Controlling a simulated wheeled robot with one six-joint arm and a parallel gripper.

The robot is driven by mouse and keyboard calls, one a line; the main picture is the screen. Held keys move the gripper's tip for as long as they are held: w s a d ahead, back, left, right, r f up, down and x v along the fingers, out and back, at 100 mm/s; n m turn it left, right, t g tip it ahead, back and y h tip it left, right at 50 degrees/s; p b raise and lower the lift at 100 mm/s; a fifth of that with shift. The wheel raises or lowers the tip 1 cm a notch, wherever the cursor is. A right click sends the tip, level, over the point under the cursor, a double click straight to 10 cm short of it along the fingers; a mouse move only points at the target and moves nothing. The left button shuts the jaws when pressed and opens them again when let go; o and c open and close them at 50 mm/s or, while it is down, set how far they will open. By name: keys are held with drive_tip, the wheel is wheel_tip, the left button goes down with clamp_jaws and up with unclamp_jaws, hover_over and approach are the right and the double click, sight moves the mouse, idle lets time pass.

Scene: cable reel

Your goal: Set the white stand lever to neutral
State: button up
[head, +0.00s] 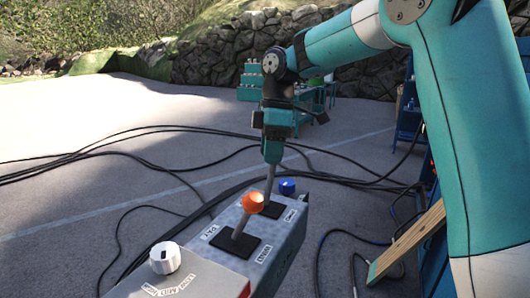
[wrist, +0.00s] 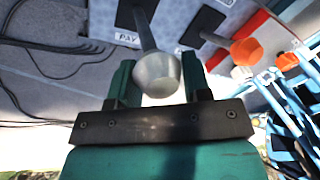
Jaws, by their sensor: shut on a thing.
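The white stand lever has a pale round knob (wrist: 157,73), which sits between the two fingers of my gripper (wrist: 160,82) in the wrist view. My gripper is shut on this knob. In the head view my gripper (head: 272,158) comes down onto the lever from above and hides its knob. The lever's grey shaft (head: 269,186) rises from a dark plate on the grey control stand (head: 285,243), close to upright in this view. Its exact tilt I cannot tell. A "PAY" label (wrist: 127,38) lies beside its plate in the wrist view.
An orange-knobbed lever (head: 253,202) stands just nearer on the same stand. A blue knob (head: 287,187) is close behind at the right. A white dial (head: 165,257) is on the nearer box. Black cables (head: 110,155) cross the ground. A wooden plank (head: 405,243) leans at right.

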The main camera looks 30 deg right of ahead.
drive_tip(key=shift+w+d+r, duration=0.2)
drive_tip(key=shift+w, duration=0.05)
idle(0.5)
drive_tip(key=o, duration=0.9)
drive_tip(key=shift+c, duration=0.2)
drive_tip(key=o, duration=0.4)
drive_tip(key=shift+w+d+f, duration=0.1)
drive_tip(key=shift+d, duration=0.15)
drive_tip(key=shift+c, duration=0.2)
drive_tip(key=shift+o, duration=0.2)
drive_tip(key=shift+a, duration=0.25)
wheel_tip(320, 180, up, 12)
drive_tip(key=d+p, duration=0.2)
drive_tip(key=p, duration=0.5)
drive_tip(key=shift+w, duration=0.35)
drive_tip(key=shift+f, duration=0.1)
drive_tip(key=shift+c, duration=0.5)
